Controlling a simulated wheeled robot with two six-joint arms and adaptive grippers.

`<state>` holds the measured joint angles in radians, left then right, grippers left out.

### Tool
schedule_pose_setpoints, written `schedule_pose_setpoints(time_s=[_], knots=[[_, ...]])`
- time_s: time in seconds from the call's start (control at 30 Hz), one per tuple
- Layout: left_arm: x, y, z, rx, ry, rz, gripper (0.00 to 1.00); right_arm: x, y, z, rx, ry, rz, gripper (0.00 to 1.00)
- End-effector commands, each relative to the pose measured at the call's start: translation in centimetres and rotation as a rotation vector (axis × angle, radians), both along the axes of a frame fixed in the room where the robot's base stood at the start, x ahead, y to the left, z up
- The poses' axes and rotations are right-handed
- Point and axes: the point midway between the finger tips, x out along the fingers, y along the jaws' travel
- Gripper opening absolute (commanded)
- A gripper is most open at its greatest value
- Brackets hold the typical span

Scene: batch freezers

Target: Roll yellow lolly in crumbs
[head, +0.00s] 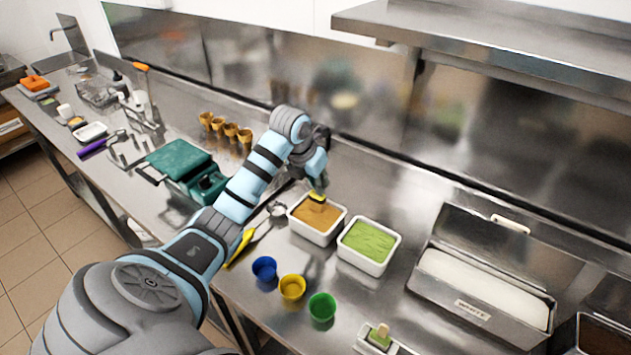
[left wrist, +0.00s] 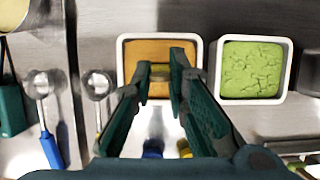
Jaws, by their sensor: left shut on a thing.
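The yellow lolly (head: 317,196) is at the tip of my left gripper (head: 318,182), over the white tub of brown crumbs (head: 291,212). My left gripper is shut on the lolly and points down. In the left wrist view the fingers (left wrist: 162,75) reach over the tub (left wrist: 121,62), and only a small olive-yellow part of the lolly (left wrist: 160,70) shows between them. I cannot tell whether the lolly touches the crumbs. My right gripper is not in view.
A white tub of green filling (head: 367,242) stands right beside the crumbs. Blue (head: 264,268), yellow (head: 292,287) and green (head: 321,307) cups stand in front. A green lolly (head: 380,334) sits at the bottom. A long lidded metal container (head: 430,297) is at right.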

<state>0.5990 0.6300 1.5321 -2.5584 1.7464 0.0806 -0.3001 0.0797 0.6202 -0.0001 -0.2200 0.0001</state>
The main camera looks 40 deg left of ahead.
Motion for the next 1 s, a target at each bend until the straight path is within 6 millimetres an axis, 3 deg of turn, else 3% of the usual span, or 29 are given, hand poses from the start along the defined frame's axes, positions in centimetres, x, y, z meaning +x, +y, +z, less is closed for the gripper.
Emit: schedule_pose_setpoints(time_s=[0.23,0.6,1.0], knots=[[0.0,0.0,0.1,0.0,-0.001,0.0,0.0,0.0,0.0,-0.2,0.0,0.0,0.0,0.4],[0.0,0.0,4.6,0.0,-0.001,0.0,0.0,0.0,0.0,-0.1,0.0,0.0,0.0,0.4],[0.0,0.0,4.8,0.0,0.0,0.0,0.0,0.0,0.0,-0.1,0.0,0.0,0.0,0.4]])
